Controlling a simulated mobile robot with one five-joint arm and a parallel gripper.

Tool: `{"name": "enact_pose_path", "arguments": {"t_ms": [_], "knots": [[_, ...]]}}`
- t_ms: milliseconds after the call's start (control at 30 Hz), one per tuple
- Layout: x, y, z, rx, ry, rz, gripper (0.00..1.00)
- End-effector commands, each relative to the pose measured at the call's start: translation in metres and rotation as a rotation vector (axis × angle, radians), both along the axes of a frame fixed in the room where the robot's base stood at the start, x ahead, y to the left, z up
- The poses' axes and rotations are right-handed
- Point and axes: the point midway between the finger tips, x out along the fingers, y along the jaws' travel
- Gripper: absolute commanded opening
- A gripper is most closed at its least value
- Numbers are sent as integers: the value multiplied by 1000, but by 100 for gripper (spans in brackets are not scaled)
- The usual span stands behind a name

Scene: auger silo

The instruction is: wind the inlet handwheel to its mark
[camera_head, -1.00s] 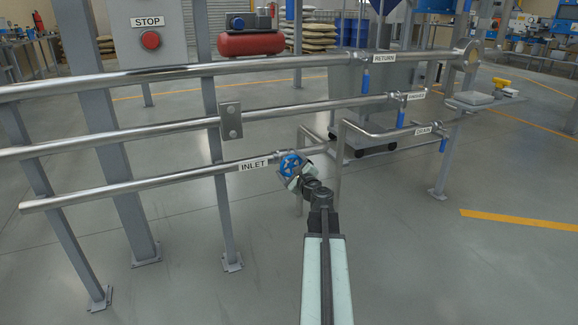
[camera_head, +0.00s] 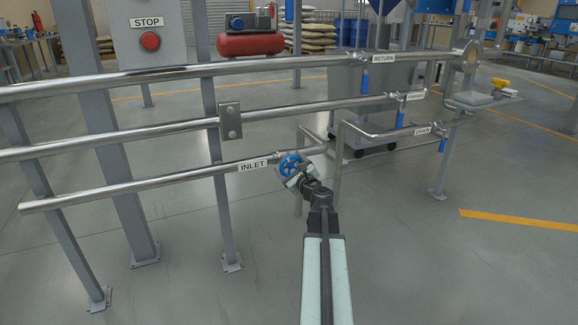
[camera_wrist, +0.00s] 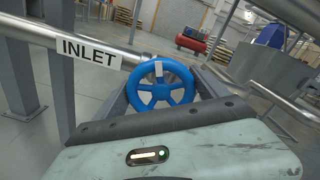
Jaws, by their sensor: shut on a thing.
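The blue inlet handwheel (camera_head: 290,165) sits on the lowest pipe, just right of the INLET label (camera_head: 253,165). It also shows in the wrist view as a spoked blue wheel (camera_wrist: 143,90), with a pale mark near its top. My gripper (camera_head: 298,175) is at the wheel and shut on it, with a dark finger on either side in the wrist view.
Above run the pipe labelled RETURN (camera_head: 384,57) and a middle pipe with blue lever handles. The DRAIN pipe (camera_head: 424,131) lies to the right. Grey posts (camera_head: 220,180) hold the pipes. The floor on the right is clear, with a yellow line (camera_head: 520,220).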

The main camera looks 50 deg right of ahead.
Motion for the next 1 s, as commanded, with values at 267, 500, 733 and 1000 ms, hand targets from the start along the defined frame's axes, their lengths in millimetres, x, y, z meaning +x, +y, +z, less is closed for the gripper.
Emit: {"name": "enact_pose_path", "arguments": {"t_ms": [267, 500, 733, 1000], "knots": [[0, 0, 0, -2, 2, -1, 100], [-15, 7, 0, -1, 0, 0, 100], [-57, 25, -1, -2, 2, -1, 100], [-73, 30, -1, -2, 1, 1, 100]]}}
